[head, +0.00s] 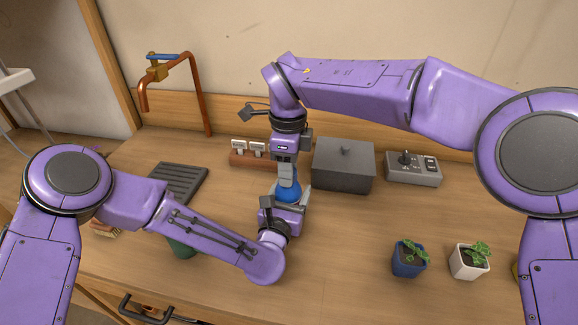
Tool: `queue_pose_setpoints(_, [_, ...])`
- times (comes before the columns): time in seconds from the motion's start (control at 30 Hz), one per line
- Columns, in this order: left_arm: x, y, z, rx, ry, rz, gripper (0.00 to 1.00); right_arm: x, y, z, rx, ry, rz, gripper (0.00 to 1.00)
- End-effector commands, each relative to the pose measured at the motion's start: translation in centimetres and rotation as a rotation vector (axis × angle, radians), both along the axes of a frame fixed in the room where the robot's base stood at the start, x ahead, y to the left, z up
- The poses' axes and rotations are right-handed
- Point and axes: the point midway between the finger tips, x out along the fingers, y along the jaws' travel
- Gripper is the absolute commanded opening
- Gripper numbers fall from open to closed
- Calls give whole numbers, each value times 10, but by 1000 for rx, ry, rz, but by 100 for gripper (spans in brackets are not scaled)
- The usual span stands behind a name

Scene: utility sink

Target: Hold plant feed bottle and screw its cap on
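The blue plant feed bottle (288,189) is upright near the middle of the bench. Only its blue upper part shows. My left gripper (287,202) reaches it from the front, with its grey fingers on either side of the blue body, and looks shut on it. My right gripper (287,175) points straight down onto the bottle's top. Its fingers overlap in this view, so their gap does not show. The cap is not visible; the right fingers cover the bottle's neck.
A grey lidded box (344,166) stands just right of the bottle, with a control box (413,168) beyond. A ribbed black mat (179,182) and copper tap (203,95) are left. Blue (409,262) and white (468,264) plant pots stand front right. A green object (181,249) is partly behind my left arm.

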Motion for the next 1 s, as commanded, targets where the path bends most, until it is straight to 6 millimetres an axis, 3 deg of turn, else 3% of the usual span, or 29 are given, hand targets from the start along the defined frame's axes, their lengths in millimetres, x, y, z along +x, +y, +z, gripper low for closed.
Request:
queue_pose_setpoints(0.17, [0,0,1,0,-1,-1,0,1,0,0,0,-2,-22,3])
queue_pose_setpoints(0.27, [0,0,1,0,-1,-1,0,1,-1,0,2,-1,-153,3])
queue_pose_setpoints(0.7, [0,-1,1,0,-1,-1,0,1,-1,-1,1,-2,-1378,2])
queue_pose_setpoints(0.8, [0,-1,1,0,-1,-1,0,1,-1,-1,1,-4,-1568,2])
queue_pose_setpoints(0.97, [0,-1,1,0,-1,-2,0,1,-1,0,2,-5,-1569,2])
queue_pose_setpoints(1.0, [0,-1,1,0,-1,-2,0,1,-1,0,2,-5,-1569,52])
